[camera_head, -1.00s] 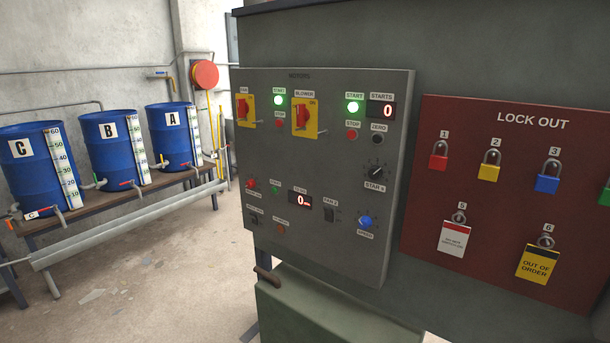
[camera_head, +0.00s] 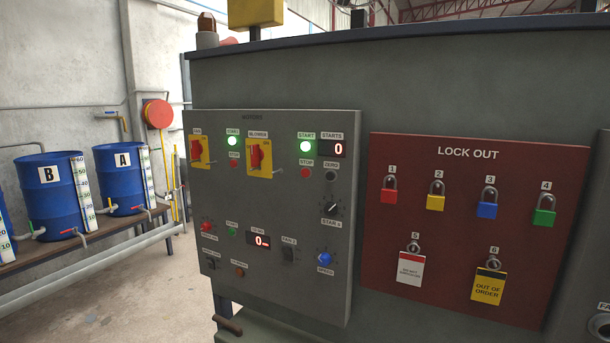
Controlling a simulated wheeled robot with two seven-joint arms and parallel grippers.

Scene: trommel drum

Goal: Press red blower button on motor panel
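The grey motor panel (camera_head: 275,200) is mounted on the dark green machine housing, left of centre in the head view. Its blower section has a red rotary switch on a yellow plate (camera_head: 259,157) under a BLOWER label. To the right of that switch are a lit green START button (camera_head: 305,146) and, below it, a small red STOP button (camera_head: 305,173). A display (camera_head: 339,149) beside them reads 0. A second lit green button (camera_head: 233,141) and red button (camera_head: 234,164) sit beside the left switch (camera_head: 199,151). Neither of my grippers is in view.
A dark red LOCK OUT board (camera_head: 455,233) with several padlocks hangs right of the panel. Blue barrels marked B (camera_head: 54,196) and A (camera_head: 124,178) stand on a bench at left. Concrete floor (camera_head: 130,300) is open between bench and machine.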

